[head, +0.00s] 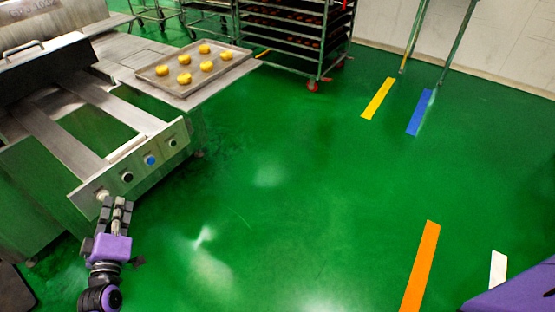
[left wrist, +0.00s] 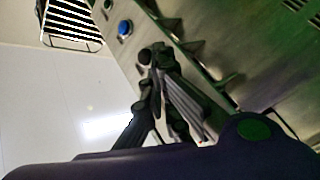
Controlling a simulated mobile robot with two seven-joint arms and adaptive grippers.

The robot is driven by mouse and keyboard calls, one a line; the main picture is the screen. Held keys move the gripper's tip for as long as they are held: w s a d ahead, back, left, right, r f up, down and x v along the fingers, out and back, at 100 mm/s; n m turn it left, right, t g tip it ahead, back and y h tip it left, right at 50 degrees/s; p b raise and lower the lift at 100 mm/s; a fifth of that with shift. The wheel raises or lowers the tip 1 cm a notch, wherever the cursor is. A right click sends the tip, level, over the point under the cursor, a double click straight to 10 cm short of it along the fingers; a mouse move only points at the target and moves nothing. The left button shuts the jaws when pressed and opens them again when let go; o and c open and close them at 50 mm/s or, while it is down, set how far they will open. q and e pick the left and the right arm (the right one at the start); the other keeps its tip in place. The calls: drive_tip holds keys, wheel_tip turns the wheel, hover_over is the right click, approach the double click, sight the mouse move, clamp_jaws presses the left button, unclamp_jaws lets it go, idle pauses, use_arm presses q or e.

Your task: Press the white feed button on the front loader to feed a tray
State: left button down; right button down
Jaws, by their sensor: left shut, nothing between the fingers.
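The front loader's slanted steel control panel (head: 140,168) is at the left in the head view. It carries a row of round controls. A pale, whitish button (head: 102,194) is at its near end, then a dark one (head: 127,177), a blue one (head: 150,160) and another dark one (head: 172,142). My left gripper (head: 117,202) is shut and empty, its fingertips close to the pale button. I cannot tell whether they touch it. In the left wrist view the fingers cover part of the panel; the blue button (left wrist: 125,28) shows beyond them. My right gripper is out of view.
A tray (head: 167,76) with several yellow pieces lies on the machine's table. A wheeled rack (head: 318,72) stands behind. Green floor (head: 275,210) with coloured tape strips is open to the right of the machine.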

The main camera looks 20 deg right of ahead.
use_arm(q)
drive_tip(key=shift+r, duration=0.1)
idle(0.4)
drive_tip(key=shift+s+d+p, duration=0.4)
drive_tip(key=shift+s+p, duration=0.05)
drive_tip(key=shift+s, duration=0.15)
drive_tip(key=shift+s, duration=0.1)
